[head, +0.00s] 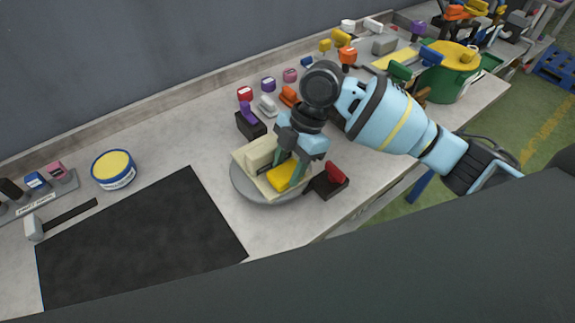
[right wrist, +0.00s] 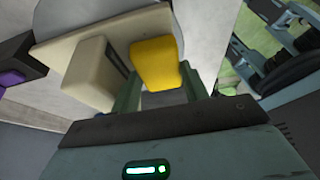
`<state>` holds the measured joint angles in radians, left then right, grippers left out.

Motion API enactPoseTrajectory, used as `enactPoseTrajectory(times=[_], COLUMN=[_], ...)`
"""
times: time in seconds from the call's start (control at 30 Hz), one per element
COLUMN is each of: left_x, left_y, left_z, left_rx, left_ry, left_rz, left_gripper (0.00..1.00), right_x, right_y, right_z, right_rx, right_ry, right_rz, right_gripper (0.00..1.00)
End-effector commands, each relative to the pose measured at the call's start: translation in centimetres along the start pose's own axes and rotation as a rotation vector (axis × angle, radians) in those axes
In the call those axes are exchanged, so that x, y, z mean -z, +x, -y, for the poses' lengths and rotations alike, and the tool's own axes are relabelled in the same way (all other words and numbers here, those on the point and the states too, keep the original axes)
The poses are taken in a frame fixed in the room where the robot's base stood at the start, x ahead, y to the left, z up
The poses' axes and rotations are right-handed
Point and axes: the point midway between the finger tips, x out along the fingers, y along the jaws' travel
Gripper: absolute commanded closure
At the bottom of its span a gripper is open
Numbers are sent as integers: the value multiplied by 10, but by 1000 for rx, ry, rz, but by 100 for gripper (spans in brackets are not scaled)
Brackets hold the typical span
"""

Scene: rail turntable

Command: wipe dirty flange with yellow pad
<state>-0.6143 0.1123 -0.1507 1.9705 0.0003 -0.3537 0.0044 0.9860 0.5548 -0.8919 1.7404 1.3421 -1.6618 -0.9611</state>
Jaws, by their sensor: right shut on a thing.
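A cream part with a flat base (head: 270,187) and an upright block (head: 261,153) sits on a round grey turntable (head: 243,190). My right gripper (head: 287,171) reaches down over it, shut on the yellow pad (head: 283,178). In the right wrist view the yellow pad (right wrist: 156,62) is between the fingers, beside the cream block (right wrist: 88,72). A dark strip shows on the block's side facing the pad. I cannot tell whether the pad touches the cream part, or where the dirt is. My left gripper is not in view.
A dark block with a red top (head: 331,181) and one with a purple top (head: 250,121) stand close beside the turntable. A black mat (head: 140,245) and a yellow-topped tub (head: 114,170) are left. Several small coloured items line the back; a green bin (head: 447,84) stands right.

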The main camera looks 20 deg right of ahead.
Motion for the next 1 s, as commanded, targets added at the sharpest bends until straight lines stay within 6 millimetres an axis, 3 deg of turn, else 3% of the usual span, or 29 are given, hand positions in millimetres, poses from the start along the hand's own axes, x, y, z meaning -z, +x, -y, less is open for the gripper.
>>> enactPoseTrajectory(times=[0.7, 1.0], left_x=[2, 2], left_y=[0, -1], left_z=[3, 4], left_rx=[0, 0], left_ry=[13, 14], left_rz=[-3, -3], left_gripper=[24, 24], right_x=[25, 28], right_y=[-59, -66], right_z=[-1, 0], right_rx=[-5, -4], right_ry=[-5, -3], right_rz=[-1, -2], right_gripper=[74, 74])
